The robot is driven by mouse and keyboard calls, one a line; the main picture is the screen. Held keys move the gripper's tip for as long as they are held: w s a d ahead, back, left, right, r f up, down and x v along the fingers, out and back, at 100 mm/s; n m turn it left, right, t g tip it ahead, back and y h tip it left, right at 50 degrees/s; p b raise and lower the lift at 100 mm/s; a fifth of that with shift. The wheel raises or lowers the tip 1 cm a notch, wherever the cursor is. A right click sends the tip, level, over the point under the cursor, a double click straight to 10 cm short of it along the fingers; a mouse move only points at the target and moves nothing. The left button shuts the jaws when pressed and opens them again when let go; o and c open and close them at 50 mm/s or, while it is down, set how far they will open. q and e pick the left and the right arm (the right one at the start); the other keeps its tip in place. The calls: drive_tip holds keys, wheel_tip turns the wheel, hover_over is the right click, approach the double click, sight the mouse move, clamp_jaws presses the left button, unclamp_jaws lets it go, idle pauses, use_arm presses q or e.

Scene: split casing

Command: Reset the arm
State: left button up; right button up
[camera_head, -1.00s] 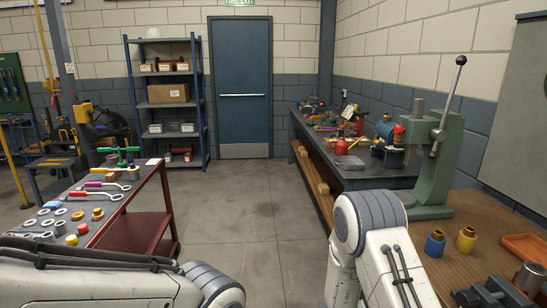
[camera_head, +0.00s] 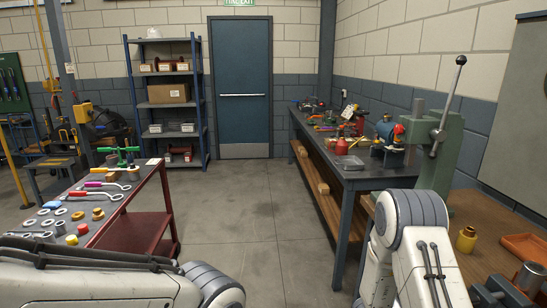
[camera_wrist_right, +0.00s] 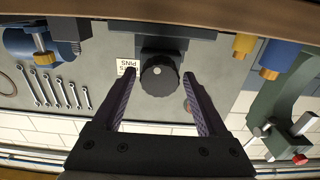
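My right arm (camera_head: 425,240) shows in the head view at the lower right, in front of the wooden bench. Its gripper lies out of the head view or hidden there. In the right wrist view the right gripper (camera_wrist_right: 158,95) is open, its two fingers spread apart with nothing between them touching. A dark round knob (camera_wrist_right: 160,75) on a dark block shows beyond the gap between the fingers. My left arm (camera_head: 110,275) lies across the lower left of the head view, and its gripper is not seen.
A red cart (camera_head: 145,195) with wrenches and rings stands at the left. The wooden bench at the right carries a green press (camera_head: 440,150), a yellow fitting (camera_head: 466,239) and an orange tray (camera_head: 525,247). The floor (camera_head: 240,210) between is clear.

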clamp_jaws()
drive_tip(key=shift+m+b, duration=0.3)
drive_tip(key=shift+o, duration=0.9)
unclamp_jaws()
drive_tip(key=a, duration=0.6)
drive_tip(key=shift+s, duration=0.25)
drive_tip(key=shift+w, duration=0.1)
